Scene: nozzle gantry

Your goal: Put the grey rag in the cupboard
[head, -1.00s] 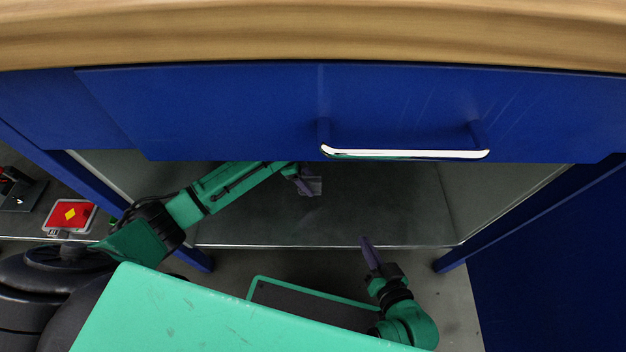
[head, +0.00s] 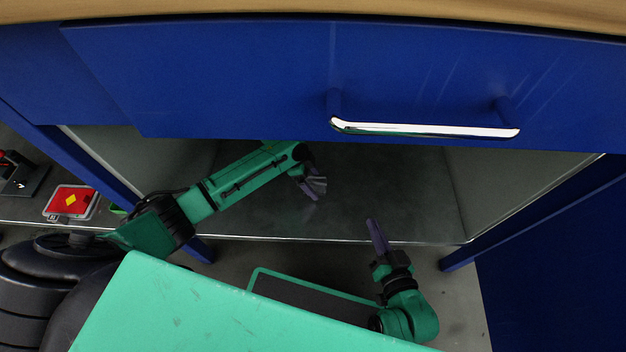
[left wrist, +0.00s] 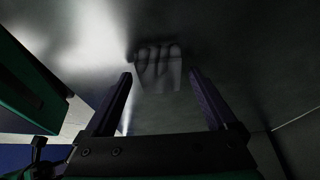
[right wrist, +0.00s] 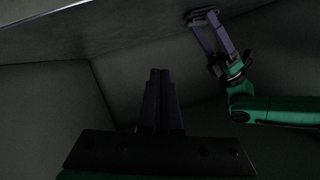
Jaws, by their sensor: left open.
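The grey rag (head: 318,185) is inside the cupboard (head: 400,195), below the blue drawer front. In the left wrist view the rag (left wrist: 158,72) is a crumpled grey piece with folds, on or very close to the dark cupboard floor. My left gripper (head: 307,184) reaches into the cupboard. Its fingers (left wrist: 160,85) are open, one on each side of the rag's near part. The rag (right wrist: 203,17) also shows at the left fingertips in the right wrist view. My right gripper (head: 376,222) is in front of the cupboard, empty, its fingers (right wrist: 160,75) together.
The blue drawer front (head: 220,85) with a chrome handle (head: 425,129) hangs over the cupboard opening. A wooden top (head: 300,10) lies above it. The cupboard floor right of the rag is clear.

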